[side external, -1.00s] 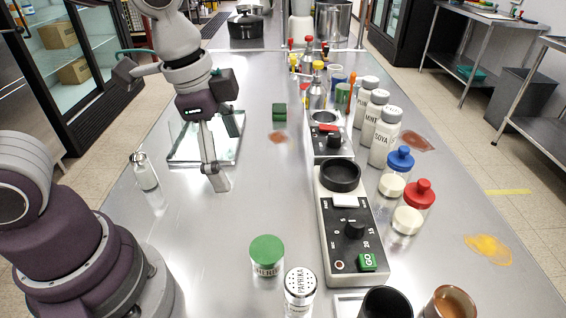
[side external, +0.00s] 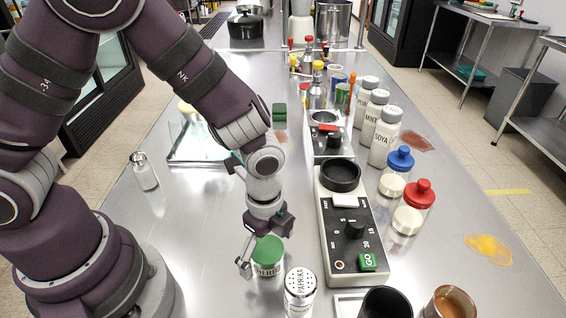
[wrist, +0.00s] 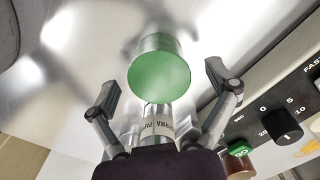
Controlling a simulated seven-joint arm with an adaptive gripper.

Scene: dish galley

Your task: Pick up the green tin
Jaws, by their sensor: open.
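The wrist view also shows my gripper (wrist: 161,82) open. I cannot tell how far down the fingers reach beside the tin. The near finger and the wrist hide part of the tin in the side view.
A paprika shaker (side external: 299,289) stands close to the tin's right and front. A timer unit with a GO button (side external: 366,262) is farther right. A small glass shaker (side external: 145,172) stands at left. The counter left of the tin is clear.

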